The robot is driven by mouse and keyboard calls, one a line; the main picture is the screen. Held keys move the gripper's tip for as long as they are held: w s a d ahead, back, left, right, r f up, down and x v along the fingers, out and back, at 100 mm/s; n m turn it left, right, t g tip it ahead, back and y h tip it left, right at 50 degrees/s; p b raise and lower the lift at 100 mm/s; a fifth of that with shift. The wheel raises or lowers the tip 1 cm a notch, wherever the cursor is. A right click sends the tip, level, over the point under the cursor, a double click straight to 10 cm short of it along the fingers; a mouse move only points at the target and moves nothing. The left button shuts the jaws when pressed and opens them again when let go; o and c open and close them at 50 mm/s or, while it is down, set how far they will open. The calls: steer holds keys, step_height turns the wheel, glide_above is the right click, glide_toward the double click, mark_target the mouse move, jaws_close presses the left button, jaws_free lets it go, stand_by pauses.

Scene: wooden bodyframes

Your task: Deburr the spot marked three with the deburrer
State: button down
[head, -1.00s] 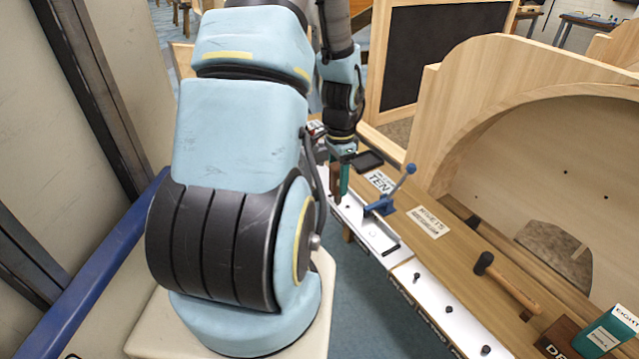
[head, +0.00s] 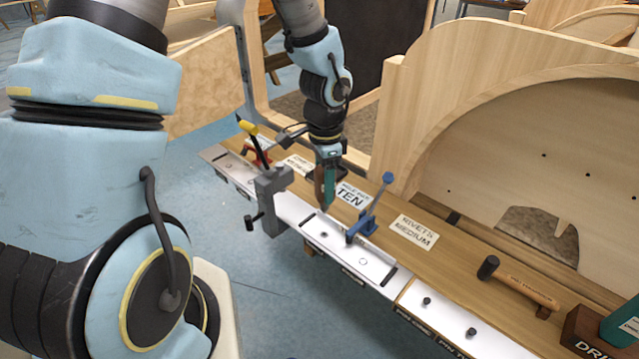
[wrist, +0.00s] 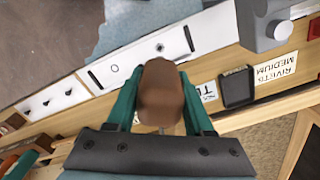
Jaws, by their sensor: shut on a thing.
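My gripper (head: 326,180) has green fingers and is shut on a brown rounded handle, apparently the deburrer's. The deburrer (wrist: 160,95) shows in the wrist view between the two fingers (wrist: 160,80), and its working tip is hidden there. In the head view, the deburrer (head: 322,190) points down, close above the pale metal strip (head: 340,258) along the bench's near edge. I cannot tell whether its tip touches. The strip has a dark spot (head: 323,235) and a ringed spot (head: 362,261). The markings on its front edge are too small to read, so I cannot tell which is three.
A blue lever clamp (head: 360,228) stands on the strip just right of my gripper. A grey vise (head: 272,200) is close on the left. A hammer (head: 525,284) lies farther right. A tall wooden frame (head: 480,110) rises behind the bench.

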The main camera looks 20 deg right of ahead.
mark_target(324, 209)
steer(key=shift+f+b, duration=2.9)
steer(key=shift+f, duration=0.75)
steer(key=shift+f+b, duration=0.3)
steer(key=shift+f, duration=0.15)
steer(key=n+b, duration=0.1)
steer(key=n, duration=0.2)
steer(key=shift+f, duration=0.15)
steer(key=n, duration=0.3)
steer(key=shift+b, duration=0.3)
steer(key=shift+r, duration=0.2)
